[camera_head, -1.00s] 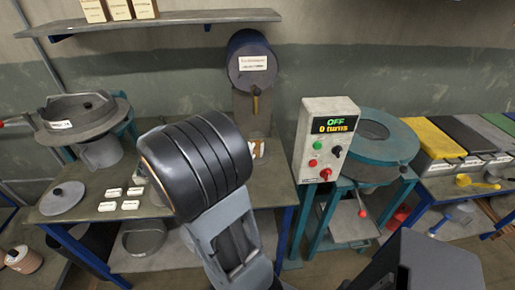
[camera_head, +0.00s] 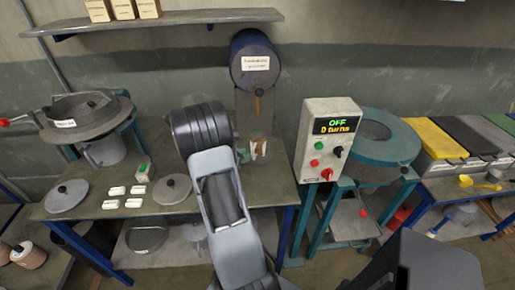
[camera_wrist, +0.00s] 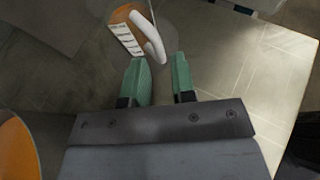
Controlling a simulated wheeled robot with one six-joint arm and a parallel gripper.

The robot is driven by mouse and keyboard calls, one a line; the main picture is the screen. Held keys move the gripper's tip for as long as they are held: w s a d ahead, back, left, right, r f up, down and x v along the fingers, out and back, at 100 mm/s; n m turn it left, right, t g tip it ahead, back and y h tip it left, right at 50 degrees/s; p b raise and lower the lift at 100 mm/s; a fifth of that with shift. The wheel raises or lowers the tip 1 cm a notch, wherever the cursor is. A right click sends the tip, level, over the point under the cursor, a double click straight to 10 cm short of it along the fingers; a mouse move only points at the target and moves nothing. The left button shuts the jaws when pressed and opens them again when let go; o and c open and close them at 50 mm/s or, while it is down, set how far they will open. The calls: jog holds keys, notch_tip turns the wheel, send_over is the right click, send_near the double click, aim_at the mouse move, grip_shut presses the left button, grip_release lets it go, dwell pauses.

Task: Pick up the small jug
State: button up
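The small jug (camera_head: 259,146) stands on the table below the blue drum. It looks clear, with orange-brown contents and a white handle. In the wrist view, the jug's white handle (camera_wrist: 150,40) and a white scale lie just beyond my fingertips. My gripper (camera_wrist: 160,70) is open, with its two green fingers apart and nothing visible between them. The handle is ahead of the gap, near the left finger; I cannot tell whether they touch. In the head view, a green fingertip of my gripper (camera_head: 243,156) shows just left of the jug; the arm hides the rest.
The blue drum (camera_head: 252,82) with its spout hangs above the jug. A control box (camera_head: 327,139) reading OFF stands to the right. Lids, white labels and a small green-and-white box (camera_head: 143,172) lie on the left of the table. An orange round thing (camera_wrist: 15,150) shows in the wrist view.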

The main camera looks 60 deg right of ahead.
aim_at(253, 159)
jog(key=shift+f+p+x, duration=0.2)
jog(key=shift+p+x, duration=0.3)
jog(key=shift+x, duration=2.2)
jog(key=shift+w+a, duration=0.15)
jog(key=shift+c, duration=0.3)
grip_shut()
